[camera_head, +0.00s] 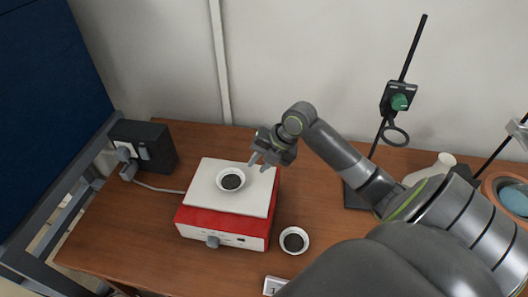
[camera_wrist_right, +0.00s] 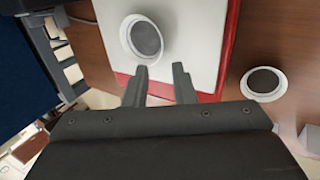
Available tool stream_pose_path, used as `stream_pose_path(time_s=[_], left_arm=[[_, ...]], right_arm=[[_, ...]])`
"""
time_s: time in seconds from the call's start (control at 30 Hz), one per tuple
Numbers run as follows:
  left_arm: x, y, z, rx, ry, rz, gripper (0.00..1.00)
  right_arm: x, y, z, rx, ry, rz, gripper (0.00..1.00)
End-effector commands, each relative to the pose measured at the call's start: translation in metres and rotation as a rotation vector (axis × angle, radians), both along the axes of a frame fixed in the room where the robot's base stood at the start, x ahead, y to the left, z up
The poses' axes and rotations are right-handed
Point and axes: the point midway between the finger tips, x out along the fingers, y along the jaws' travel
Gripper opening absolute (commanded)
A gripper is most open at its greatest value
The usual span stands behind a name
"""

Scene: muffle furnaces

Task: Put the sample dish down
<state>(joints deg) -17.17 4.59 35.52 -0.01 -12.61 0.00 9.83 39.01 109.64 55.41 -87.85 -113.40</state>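A small white sample dish (camera_head: 231,191) with dark grey contents sits upright on the white top of a red-sided hot plate (camera_head: 248,204). It also shows in the right wrist view (camera_wrist_right: 125,36), near the top. My right gripper (camera_head: 263,168) is just right of this dish, above the plate's right side. Its two fingers (camera_wrist_right: 160,84) are apart with nothing between them, and the dish lies beyond the fingertips, slightly left in the wrist view. A second similar dish (camera_head: 294,253) stands on the wooden table right of the hot plate. My left gripper is not in view.
A black box with a socket (camera_head: 143,146) and cable stands at the back left. A white numbered block (camera_head: 274,286) is at the front. A white vessel (camera_head: 440,163) stands at the right.

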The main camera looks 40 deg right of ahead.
Motion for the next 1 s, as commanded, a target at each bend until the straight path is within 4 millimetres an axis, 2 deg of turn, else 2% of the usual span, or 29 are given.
stream_pose_path(time_s=[0.3,1.0], left_arm=[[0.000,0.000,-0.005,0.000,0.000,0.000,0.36],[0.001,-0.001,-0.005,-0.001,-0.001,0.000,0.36]], right_arm=[[-0.009,-0.008,0.021,0.000,0.000,0.000,0.24],[-0.009,-0.008,0.022,0.001,0.000,-0.001,0.24]])
